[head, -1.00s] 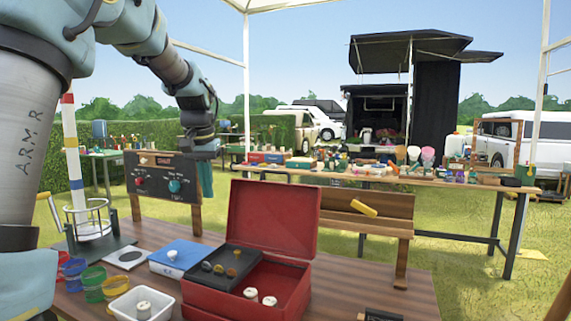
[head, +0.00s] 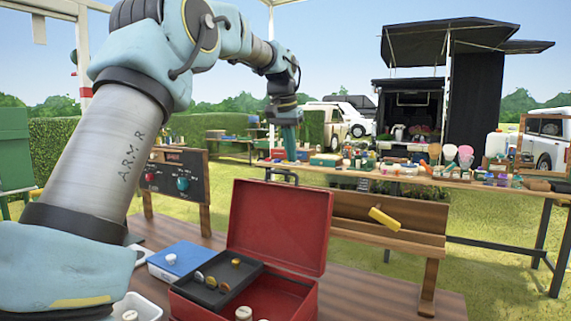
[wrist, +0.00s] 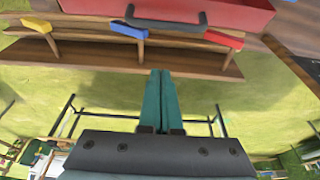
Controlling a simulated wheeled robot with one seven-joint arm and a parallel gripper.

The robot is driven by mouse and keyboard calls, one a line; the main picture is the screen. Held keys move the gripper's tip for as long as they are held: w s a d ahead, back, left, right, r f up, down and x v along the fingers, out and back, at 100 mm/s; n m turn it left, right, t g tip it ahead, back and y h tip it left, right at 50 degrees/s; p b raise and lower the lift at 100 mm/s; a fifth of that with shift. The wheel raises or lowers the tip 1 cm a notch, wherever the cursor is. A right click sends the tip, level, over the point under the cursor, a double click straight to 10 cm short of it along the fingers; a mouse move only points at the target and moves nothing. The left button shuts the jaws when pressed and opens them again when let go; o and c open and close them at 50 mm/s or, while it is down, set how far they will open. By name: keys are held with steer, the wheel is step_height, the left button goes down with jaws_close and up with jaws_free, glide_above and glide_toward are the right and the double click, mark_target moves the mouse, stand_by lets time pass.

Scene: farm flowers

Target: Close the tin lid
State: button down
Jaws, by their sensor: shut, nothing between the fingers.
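The red tin (head: 190,308) sits on the wooden table with its lid (head: 280,222) standing open, tilted back. A dark handle (head: 283,174) is on the lid's top edge. A black tray (head: 222,285) and pale round pieces are inside the tin. My gripper (head: 291,153) is shut and empty, with green fingers pointing down. In the head view it appears above and behind the lid, apart from it. In the wrist view my fingertips (wrist: 161,73) are below the dark handle (wrist: 167,19) and red tin part at the top, with grass behind them.
A blue box (head: 180,260) and a white tub (head: 135,307) stand left of the tin. A dark control panel (head: 176,180) stands behind them. A wooden rack (head: 385,230) with a yellow piece (head: 384,219) stands behind and right of the tin. The table's right part is clear.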

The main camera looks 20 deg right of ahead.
steer(key=shift+s+a+f+p, duration=0.2)
steer(key=shift+s+a+f, duration=0.3)
steer(key=shift+a+f, duration=0.2)
steer(key=shift+s+a+f+p, duration=0.2)
steer(key=shift+s+a+f, duration=0.3)
steer(key=shift+a+f, duration=0.15)
